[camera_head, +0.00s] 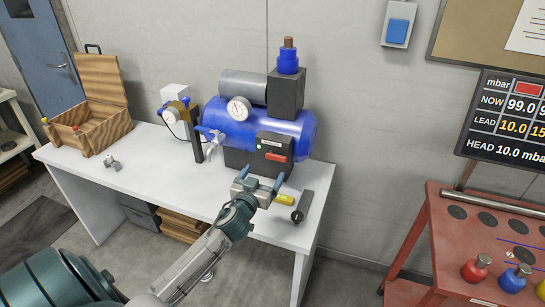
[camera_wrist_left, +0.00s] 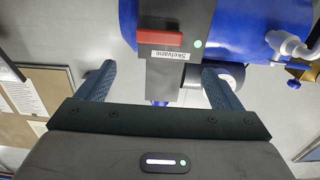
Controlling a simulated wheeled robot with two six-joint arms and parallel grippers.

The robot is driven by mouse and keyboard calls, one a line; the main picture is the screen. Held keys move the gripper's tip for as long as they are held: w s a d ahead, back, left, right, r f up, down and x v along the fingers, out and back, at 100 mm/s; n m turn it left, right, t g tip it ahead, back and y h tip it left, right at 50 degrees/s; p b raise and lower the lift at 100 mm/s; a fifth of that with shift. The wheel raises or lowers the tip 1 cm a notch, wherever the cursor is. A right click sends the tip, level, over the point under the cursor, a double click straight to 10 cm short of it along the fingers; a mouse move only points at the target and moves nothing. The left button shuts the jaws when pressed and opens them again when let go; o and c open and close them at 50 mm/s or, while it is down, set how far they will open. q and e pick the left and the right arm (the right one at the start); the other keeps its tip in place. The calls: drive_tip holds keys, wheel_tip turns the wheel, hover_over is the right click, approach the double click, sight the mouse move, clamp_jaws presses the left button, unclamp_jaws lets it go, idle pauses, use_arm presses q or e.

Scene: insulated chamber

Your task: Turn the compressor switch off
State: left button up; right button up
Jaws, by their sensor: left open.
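The compressor is a blue tank (camera_head: 285,133) on the white table, with a black switch box (camera_head: 270,143) on its front. A red switch (camera_head: 276,157) sits low on that box, and a small green light glows at its left. In the left wrist view the red switch (camera_wrist_left: 160,39) appears as a bar ahead of the fingers, with the green light (camera_wrist_left: 197,44) beside it. My left gripper (camera_head: 261,175) is open and empty, just in front of and below the switch, apparently not touching it. Its blue fingers (camera_wrist_left: 158,75) are spread wide. My right gripper is not in view.
A yellow-handled item (camera_head: 284,200) and a black tool (camera_head: 302,207) lie right of my left gripper. A regulator with a gauge (camera_head: 172,115) and an open wooden box (camera_head: 97,107) stand left. A red stand (camera_head: 480,240) is at right. The table's front left is mostly clear.

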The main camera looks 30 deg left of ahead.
sight(275, 156)
use_arm(q)
drive_tip(key=p+x, duration=0.2)
drive_tip(key=x, duration=0.5)
drive_tip(key=shift+w+p, duration=0.25)
drive_tip(key=shift+p, duration=0.05)
drive_tip(key=shift+w+a+f, duration=0.1)
drive_tip(key=shift+w, duration=0.55)
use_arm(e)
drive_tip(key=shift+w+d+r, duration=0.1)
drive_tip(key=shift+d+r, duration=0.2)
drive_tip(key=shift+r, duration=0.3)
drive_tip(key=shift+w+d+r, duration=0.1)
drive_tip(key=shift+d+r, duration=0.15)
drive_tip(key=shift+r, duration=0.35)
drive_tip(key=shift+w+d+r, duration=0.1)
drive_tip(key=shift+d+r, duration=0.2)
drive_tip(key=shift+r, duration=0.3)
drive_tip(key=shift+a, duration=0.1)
use_arm(q)
drive_tip(key=shift+c, duration=0.5)
drive_tip(key=c, duration=0.9)
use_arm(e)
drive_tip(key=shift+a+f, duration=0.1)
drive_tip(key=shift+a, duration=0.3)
